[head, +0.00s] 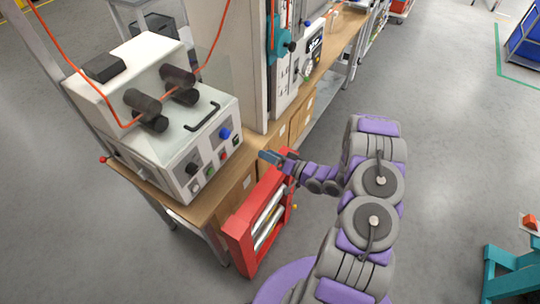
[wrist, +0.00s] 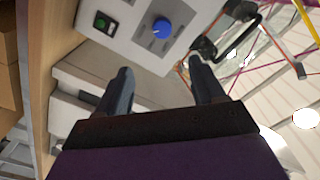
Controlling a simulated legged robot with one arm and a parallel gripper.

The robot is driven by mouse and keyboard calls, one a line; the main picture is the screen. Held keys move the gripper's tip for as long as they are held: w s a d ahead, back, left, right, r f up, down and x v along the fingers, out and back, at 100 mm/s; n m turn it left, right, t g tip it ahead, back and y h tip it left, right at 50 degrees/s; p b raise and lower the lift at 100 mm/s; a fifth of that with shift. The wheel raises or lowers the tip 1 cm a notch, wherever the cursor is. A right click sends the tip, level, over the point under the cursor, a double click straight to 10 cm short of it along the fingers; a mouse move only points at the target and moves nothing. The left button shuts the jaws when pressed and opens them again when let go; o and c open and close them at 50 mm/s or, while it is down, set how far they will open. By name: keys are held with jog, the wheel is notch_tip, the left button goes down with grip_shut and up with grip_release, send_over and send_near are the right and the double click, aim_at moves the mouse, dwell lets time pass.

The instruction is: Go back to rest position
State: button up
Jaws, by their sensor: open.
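My gripper (head: 270,157) is at the end of my purple and grey arm, over the front edge of the wooden bench, just right of the white machine. In the wrist view its two dark fingers (wrist: 160,85) are spread apart with nothing between them. A machine panel with a blue knob (wrist: 162,27) and a green button (wrist: 102,21) is beyond the fingertips. I cannot tell whether any finger touches it.
The white cable machine (head: 165,110) with black rollers and an orange cable stands on the bench (head: 190,207). A red rack (head: 243,240) stands below, close to my arm. A teal stand (head: 512,272) is at the lower right. The grey floor (head: 450,130) on the right is clear.

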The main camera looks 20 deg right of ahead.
jog(key=shift+w, duration=0.1)
dwell(0.5)
jog(key=w+d+r+n+g+h+b, duration=0.25)
jog(key=w+d+g+h, duration=0.2)
jog(key=d+h, duration=0.3)
jog(key=s+d+r+m+g+h+b, duration=0.1)
jog(key=s+r+g+h+b, duration=0.25)
jog(key=s+r+h, duration=0.35)
jog(key=s+a+r+g+y+b, duration=0.1)
jog(key=s+a, duration=0.5)
jog(key=s, duration=0.6)
jog(key=s+a+r+g+y+b, duration=0.1)
jog(key=s+a+r+g, duration=0.3)
jog(key=s, duration=0.8)
jog(key=s+a+r+g+y+b, duration=0.1)
jog(key=s+a+r+g+y, duration=0.1)
jog(key=s+a, duration=0.7)
jog(key=s+r+g, duration=0.1)
jog(key=s, duration=0.2)
jog(key=shift+s, duration=0.15)
jog(key=shift+n, duration=0.25)
